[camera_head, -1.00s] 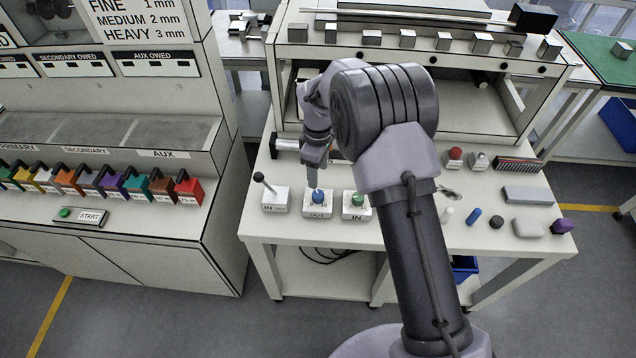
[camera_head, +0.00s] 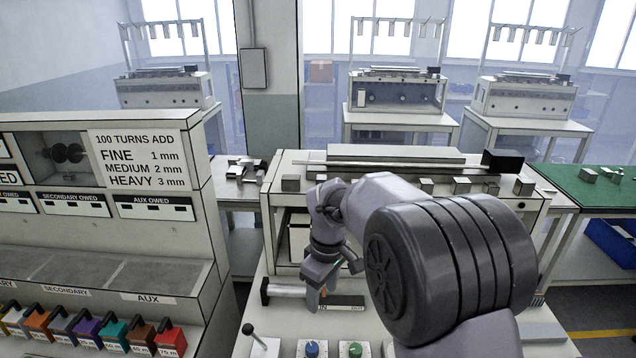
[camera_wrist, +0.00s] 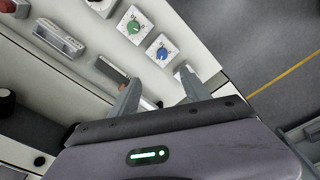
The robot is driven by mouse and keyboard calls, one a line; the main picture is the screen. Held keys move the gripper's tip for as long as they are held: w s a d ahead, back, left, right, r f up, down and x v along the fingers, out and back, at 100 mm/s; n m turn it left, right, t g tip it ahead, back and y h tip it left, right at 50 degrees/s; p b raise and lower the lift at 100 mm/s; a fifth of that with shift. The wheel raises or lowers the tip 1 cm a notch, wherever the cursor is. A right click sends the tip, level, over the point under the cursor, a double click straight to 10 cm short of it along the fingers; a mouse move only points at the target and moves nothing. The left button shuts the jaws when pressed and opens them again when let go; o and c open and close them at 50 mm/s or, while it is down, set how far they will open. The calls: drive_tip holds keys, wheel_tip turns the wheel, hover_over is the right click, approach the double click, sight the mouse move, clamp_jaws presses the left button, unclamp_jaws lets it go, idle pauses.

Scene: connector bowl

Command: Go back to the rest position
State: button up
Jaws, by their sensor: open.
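My gripper (camera_head: 317,294) hangs in front of the workbench in the head view, low over the bench top and above the row of knob boxes. A white box with a blue knob (camera_head: 312,348) and one with a green knob (camera_head: 354,350) stand at the bench's front. The blue knob (camera_wrist: 161,54) and green knob (camera_wrist: 134,27) also show in the wrist view, beyond the fingers. My upper arm hides the right part of the bench.
A lever box (camera_head: 262,345) stands left of the knobs. A shelf with several metal blocks (camera_head: 291,184) rises behind my gripper. A cabinet with several colored weights (camera_head: 168,338) stands at left. A green-topped table (camera_head: 590,188) is at right.

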drive_tip(key=s+d+r+m+t+b, duration=0.2)
drive_tip(key=s+d+r+m+b, duration=0.35)
drive_tip(key=s, duration=0.55)
drive_tip(key=s+d+f+m+t+b, duration=0.1)
drive_tip(key=s+d+m, duration=0.1)
drive_tip(key=s+m, duration=0.3)
drive_tip(key=s+d+f+m+t+y+b, duration=0.1)
drive_tip(key=s+m, duration=0.3)
drive_tip(key=s, duration=0.8)
drive_tip(key=shift+s+d+m+t+b, duration=0.35)
drive_tip(key=shift+d+t, duration=0.15)
drive_tip(key=shift+d, duration=0.15)
